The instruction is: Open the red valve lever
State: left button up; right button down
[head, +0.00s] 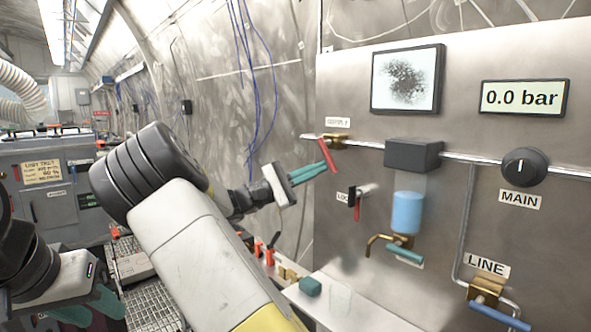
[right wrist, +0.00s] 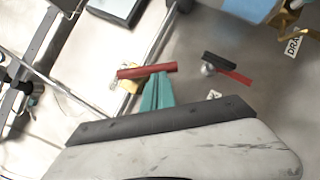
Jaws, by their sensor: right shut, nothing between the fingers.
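The red valve lever (head: 328,155) is on a brass valve (head: 340,142) at the left end of the panel's pipe. It hangs down at a slant in the head view. In the right wrist view the lever (right wrist: 147,71) lies across the fingertips. My right gripper (head: 315,170) has teal fingers, shut and empty, with their tips at the lever, seemingly touching it. The right wrist view also shows the closed fingers (right wrist: 157,90). My left gripper (head: 92,310) is low at the left edge of the head view, its teal fingers apart, away from the panel.
A smaller red handle (head: 357,207) with a black knob sits just below the lever. A blue cylinder (head: 407,212), a teal-handled tap (head: 405,253), a MAIN knob (head: 525,167) and a blue LINE handle (head: 499,317) are further right. The gauge (head: 524,97) reads 0.0 bar. A ledge (head: 345,300) runs below.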

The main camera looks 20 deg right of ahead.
jog(key=s+r+n+t, duration=0.1)
jog(key=n+t, duration=0.2)
jog(key=n, duration=0.2)
jog(key=s+d+r+n+t+h, duration=0.1)
jog(key=s+n+t, duration=0.1)
jog(key=n, duration=0.3)
jog(key=s+d+r+n+t, duration=0.1)
jog(key=n+t, duration=0.3)
jog(key=t, duration=0.1)
jog(key=shift+s+r+n, duration=0.1)
jog(key=shift+s+n, duration=0.1)
jog(key=shift+n, duration=0.2)
jog(key=shift+s+r, duration=0.1)
